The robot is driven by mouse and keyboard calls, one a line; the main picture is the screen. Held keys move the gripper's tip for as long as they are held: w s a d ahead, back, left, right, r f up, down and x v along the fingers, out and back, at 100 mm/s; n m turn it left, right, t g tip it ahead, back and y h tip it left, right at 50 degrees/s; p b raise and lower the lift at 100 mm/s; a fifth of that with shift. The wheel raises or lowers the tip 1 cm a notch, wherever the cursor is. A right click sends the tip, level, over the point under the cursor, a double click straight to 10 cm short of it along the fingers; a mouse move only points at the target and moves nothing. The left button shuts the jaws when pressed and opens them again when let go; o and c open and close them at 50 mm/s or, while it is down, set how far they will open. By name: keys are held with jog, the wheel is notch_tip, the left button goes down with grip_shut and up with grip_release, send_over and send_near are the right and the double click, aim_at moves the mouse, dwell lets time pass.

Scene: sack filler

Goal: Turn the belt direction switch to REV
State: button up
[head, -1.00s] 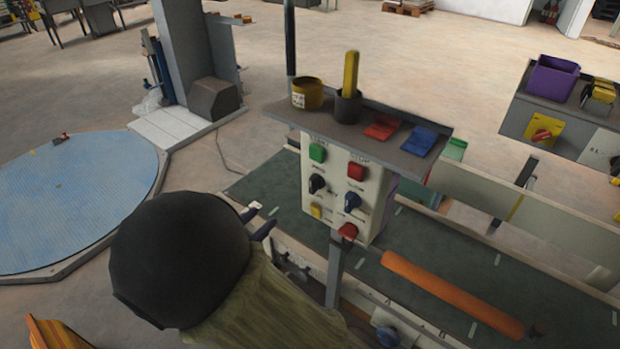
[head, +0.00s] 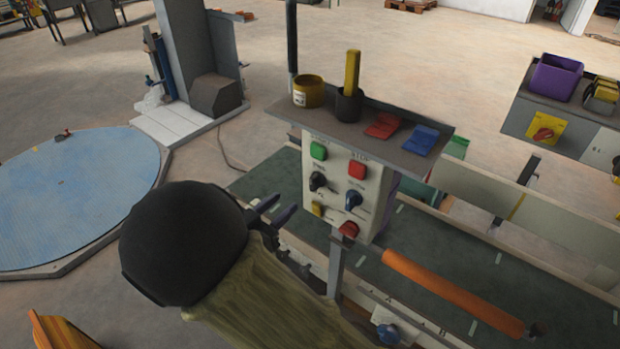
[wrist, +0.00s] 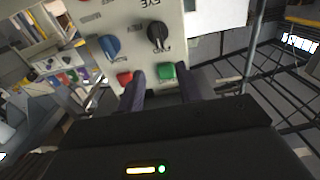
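The control panel (head: 335,185) stands upright under a small shelf. It carries a black rotary switch (head: 317,181) on the left and a blue rotary switch (head: 353,199) on the right. In the wrist view the panel is upside down, with the black switch (wrist: 157,36) right of the blue switch (wrist: 108,46).
A green button (head: 318,151) and red button (head: 356,170) sit above the switches; a yellow button (head: 317,208) and red knob (head: 348,229) sit below. The shelf (head: 385,147) overhangs the panel. Another blue knob (head: 388,334) is low in front. An orange roller (head: 450,291) lies right.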

aim_at(312, 179)
jog(key=p+x, duration=0.1)
jog(key=x, duration=0.9)
jog(key=shift+w+d, duration=0.25)
jog(key=shift+w, duration=0.05)
jog(key=shift+s, duration=0.1)
grip_shut()
